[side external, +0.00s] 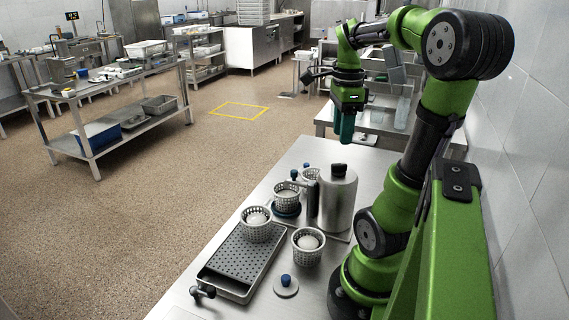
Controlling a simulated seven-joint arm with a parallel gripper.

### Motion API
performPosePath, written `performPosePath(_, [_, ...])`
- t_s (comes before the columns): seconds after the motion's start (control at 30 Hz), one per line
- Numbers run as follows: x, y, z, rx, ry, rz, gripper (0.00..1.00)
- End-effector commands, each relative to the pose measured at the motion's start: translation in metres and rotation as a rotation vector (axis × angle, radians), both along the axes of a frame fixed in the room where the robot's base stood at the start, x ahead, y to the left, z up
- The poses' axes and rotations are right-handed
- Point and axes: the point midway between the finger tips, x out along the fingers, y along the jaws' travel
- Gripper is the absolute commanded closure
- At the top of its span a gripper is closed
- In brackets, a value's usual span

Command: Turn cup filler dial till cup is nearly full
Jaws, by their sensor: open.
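A grey metal cylinder (340,205) with a dark cap stands on the steel table, with a dark upright part (312,198) at its left; this looks like the filler. A pale perforated basket-like cup (289,193) sits on a dark blue round base (286,210) left of it. Its fill level cannot be made out. A blue knob (286,281) on a grey disc lies near the front; whether it is the dial is unclear.
Two perforated cups, one left (257,232) and one right (308,256), hold white rounded contents. Another (309,174) stands behind. A perforated drain tray (240,262) with a dark-knobbed valve (203,291) lies at left. The table's left edge borders open floor.

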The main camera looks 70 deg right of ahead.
Motion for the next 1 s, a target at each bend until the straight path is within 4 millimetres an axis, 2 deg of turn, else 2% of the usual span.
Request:
performPosePath(0.03, [0.001,-0.001,0.014,-0.006,-0.004,0.0,0.57])
performPosePath(0.2, [0.0,-0.001,0.051,-0.004,-0.002,0.0,0.57])
performPosePath(0.4, [0.0,0.0,0.078,-0.001,0.0,-0.001,0.57])
performPosePath(0.57, [0.0,0.0,0.086,0.0,0.0,-0.001,0.57])
performPosePath(0.87, [0.0,0.0,0.086,0.001,0.001,0.003,0.57])
performPosePath(1.0, [0.003,-0.008,0.082,-0.039,-0.01,0.139,0.57])
